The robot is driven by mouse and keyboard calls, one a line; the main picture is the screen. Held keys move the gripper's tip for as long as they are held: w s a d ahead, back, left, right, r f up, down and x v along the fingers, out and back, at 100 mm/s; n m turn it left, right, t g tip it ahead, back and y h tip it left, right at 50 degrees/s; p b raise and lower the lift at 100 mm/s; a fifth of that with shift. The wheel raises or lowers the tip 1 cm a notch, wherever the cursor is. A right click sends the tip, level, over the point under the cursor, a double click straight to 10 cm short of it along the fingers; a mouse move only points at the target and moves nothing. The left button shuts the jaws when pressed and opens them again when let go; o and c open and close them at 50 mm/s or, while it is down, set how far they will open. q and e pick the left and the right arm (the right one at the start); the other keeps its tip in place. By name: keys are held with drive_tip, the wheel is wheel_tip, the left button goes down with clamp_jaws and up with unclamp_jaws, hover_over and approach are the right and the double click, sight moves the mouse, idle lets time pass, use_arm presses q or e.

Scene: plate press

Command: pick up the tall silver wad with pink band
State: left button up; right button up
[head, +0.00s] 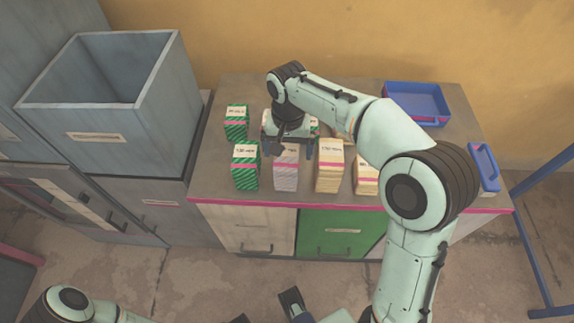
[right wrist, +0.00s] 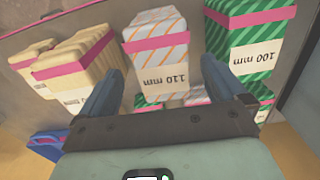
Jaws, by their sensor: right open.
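The tall silver wad with a pink band (head: 286,172) stands on the grey counter (head: 215,180), in the front row between a green wad and a cream wad. In the right wrist view the silver wad (right wrist: 157,48) has orange stripes and a label reading 110 mm. My right gripper (head: 288,150) is open above and at the back of this wad. In the right wrist view its two fingers (right wrist: 163,72) are spread, with the wad in the gap beyond them; contact cannot be told.
Green wads (head: 245,172) stand close on the left, and cream wads (head: 329,172) close on the right. More wads are partly hidden behind my right gripper. A blue tray (head: 408,88) lies at the back right. A grey open bin (head: 125,125) stands left of the counter.

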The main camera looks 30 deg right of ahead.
sight(287, 154)
wheel_tip(287, 154, down, 4)
drive_tip(key=shift+w+f+b, duration=0.1)
drive_tip(key=shift+f+b, duration=0.1)
drive_tip(key=shift+b, duration=0.2)
drive_tip(key=c, duration=1.1)
drive_tip(key=shift+r, duration=0.2)
wheel_tip(287, 154, up, 20)
drive_tip(key=p, duration=0.5)
drive_tip(key=shift+a+f, duration=0.1)
